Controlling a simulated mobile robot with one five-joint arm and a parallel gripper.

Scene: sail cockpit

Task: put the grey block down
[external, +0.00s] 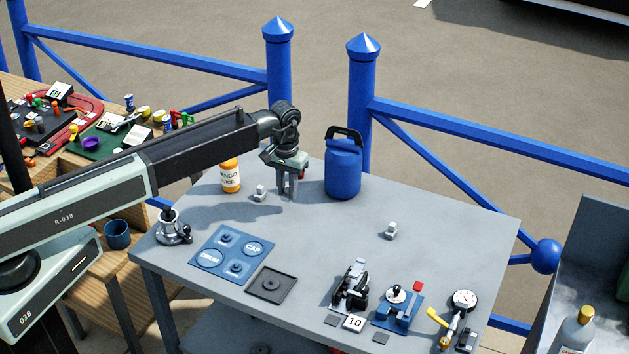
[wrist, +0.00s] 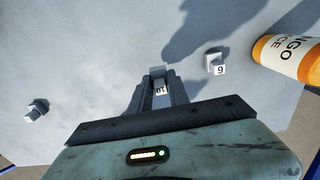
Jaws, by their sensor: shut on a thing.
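My gripper (external: 288,192) points down, low over the grey table near its back edge. In the wrist view my gripper (wrist: 157,90) is shut on a small grey block (wrist: 159,88) with a label that seems to read 10. The fingers largely hide this block in the external view, and I cannot tell whether it touches the table. A second grey block (external: 259,193) stands just left of my gripper; in the wrist view this labelled block (wrist: 216,64) is to the right. A third grey block (external: 390,231) lies farther right on the table.
An orange juice bottle (external: 231,176) and a blue canister (external: 343,167) flank my gripper. Blue panel (external: 226,260), dark tray (external: 271,285), black clamp device (external: 351,288) and a card marked 10 (external: 354,323) lie along the front. The table's middle is clear.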

